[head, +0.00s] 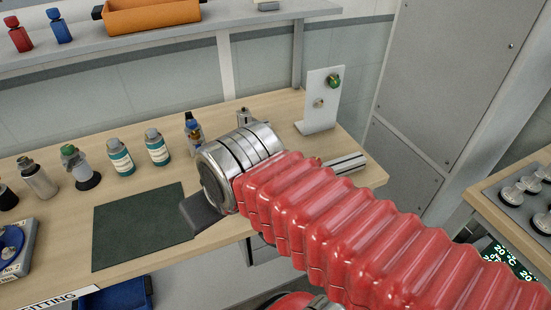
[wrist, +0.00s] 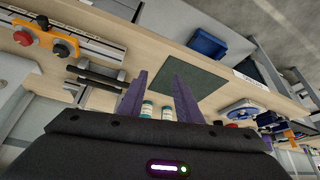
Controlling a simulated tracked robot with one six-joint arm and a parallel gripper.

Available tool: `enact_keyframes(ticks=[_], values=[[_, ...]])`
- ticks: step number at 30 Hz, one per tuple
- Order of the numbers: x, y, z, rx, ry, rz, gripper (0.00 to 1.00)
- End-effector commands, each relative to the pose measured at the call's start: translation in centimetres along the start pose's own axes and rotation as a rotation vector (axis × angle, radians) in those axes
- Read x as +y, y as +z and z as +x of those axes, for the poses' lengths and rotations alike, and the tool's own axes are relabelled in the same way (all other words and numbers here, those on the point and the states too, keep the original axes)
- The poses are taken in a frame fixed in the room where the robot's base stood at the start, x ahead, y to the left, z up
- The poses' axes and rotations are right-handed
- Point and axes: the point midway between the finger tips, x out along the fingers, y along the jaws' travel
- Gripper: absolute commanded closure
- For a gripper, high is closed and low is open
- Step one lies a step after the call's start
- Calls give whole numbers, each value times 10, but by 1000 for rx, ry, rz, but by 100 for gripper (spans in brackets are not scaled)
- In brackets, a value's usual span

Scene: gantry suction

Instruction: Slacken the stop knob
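In the wrist view, a metal rail (wrist: 95,45) runs along the bench at upper left. An orange block (wrist: 48,36) sits on it, with a red knob (wrist: 24,38), a black knob or lever (wrist: 42,21) and another dark round part (wrist: 62,49). I cannot tell which of these is the stop knob. My gripper (wrist: 159,76) is open and empty, its two purple fingers apart above the bench, well to the right of the block. In the head view only the rail's end (head: 345,164) shows; my red-sleeved arm hides the rest, and the fingers are hidden too.
A dark green mat (head: 140,225) lies on the bench. Several bottles, including a teal-labelled one (head: 120,158), stand behind it. A white upright plate (head: 320,108) with a green knob (head: 334,81) stands at the back right. A dark handle-like bar (wrist: 95,74) lies near the rail.

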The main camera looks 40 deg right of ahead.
Motion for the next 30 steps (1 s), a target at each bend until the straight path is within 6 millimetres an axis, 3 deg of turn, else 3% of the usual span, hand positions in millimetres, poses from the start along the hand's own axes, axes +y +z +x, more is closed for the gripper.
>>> enact_keyframes(ticks=[11,19,30], values=[[0,0,0,0,0,0,69],[7,-7,-1,-21,12,38,51],[72,-52,-2,-159,93,318,51]])
